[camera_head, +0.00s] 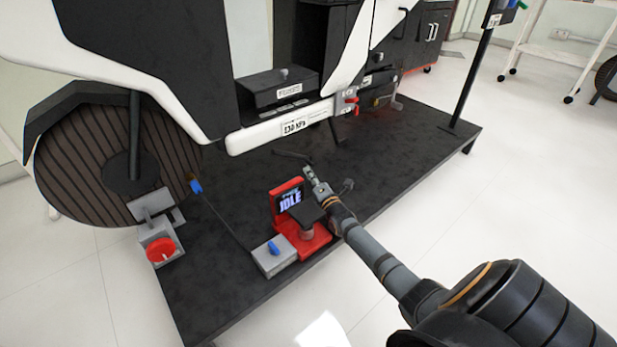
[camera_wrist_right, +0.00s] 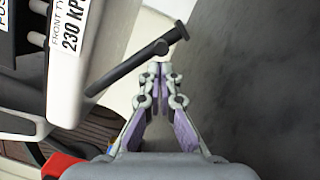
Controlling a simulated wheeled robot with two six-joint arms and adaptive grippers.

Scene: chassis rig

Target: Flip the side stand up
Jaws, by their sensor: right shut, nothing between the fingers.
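The side stand appears to be the thin dark bar (camera_head: 293,155) below the white lower body of the motorcycle (camera_head: 275,132). In the right wrist view a dark bar (camera_wrist_right: 130,68) with a short crosspiece at its end slants past the fingertips. My right gripper (camera_head: 310,174) reaches in from the lower right and is just in front of the bar. In the wrist view its fingertips (camera_wrist_right: 160,73) are together and empty, close to the bar's end; I cannot tell whether they touch it. My left gripper is not in view.
A red stand with an IDLE display (camera_head: 289,198) and a grey box with a blue knob (camera_head: 272,256) sit on the dark platform (camera_head: 215,290) near my right arm. A red knob (camera_head: 161,250) is by the wheel (camera_head: 85,165). The platform's right side is mostly clear.

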